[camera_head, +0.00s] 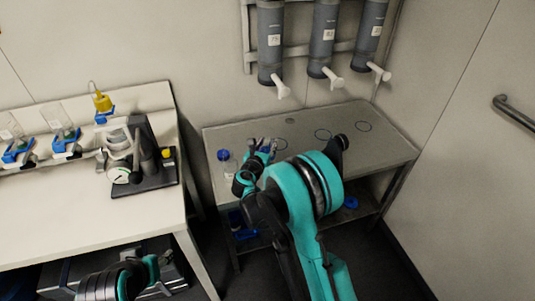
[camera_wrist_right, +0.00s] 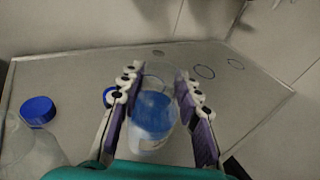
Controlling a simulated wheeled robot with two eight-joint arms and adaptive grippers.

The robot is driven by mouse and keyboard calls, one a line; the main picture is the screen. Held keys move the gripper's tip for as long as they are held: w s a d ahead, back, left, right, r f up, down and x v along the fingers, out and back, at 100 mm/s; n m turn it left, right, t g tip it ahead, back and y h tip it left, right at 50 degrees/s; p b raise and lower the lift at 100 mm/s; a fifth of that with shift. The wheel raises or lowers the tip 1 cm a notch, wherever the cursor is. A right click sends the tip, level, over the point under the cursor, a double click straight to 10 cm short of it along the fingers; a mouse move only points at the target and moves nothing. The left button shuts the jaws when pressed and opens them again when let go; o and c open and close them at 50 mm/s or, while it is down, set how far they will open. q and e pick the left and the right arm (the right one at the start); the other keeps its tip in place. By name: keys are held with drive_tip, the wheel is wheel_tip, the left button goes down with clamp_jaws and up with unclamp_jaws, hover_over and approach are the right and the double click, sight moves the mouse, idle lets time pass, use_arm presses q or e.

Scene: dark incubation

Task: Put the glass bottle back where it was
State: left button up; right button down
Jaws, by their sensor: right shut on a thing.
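My right gripper (camera_head: 262,146) is over the left part of the grey bench. Its two fingers (camera_wrist_right: 158,95) are closed on the sides of a clear glass vessel with blue in it (camera_wrist_right: 153,115), which looks like the glass bottle. In the head view its blue part shows faintly between the fingers, and my arm hides most of it. Whether its base touches the bench I cannot tell. Another clear bottle with a blue cap (camera_head: 223,156) stands left of the gripper; its cap also shows in the wrist view (camera_wrist_right: 38,110).
The grey bench (camera_head: 235,133) has dark ring marks (camera_head: 322,134) towards the back and right. Dispensers (camera_head: 270,45) with white spouts hang above it. A white table (camera_head: 60,210) with lab equipment (camera_head: 145,160) stands at left. A blue item (camera_head: 350,202) lies on the lower shelf.

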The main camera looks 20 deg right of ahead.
wheel_tip(320, 180, down, 4)
drive_tip(key=shift+r+b, duration=0.1)
drive_tip(key=shift+b, duration=0.8)
drive_tip(key=c, duration=1.1)
unclamp_jaws()
drive_tip(key=shift+o, duration=0.2)
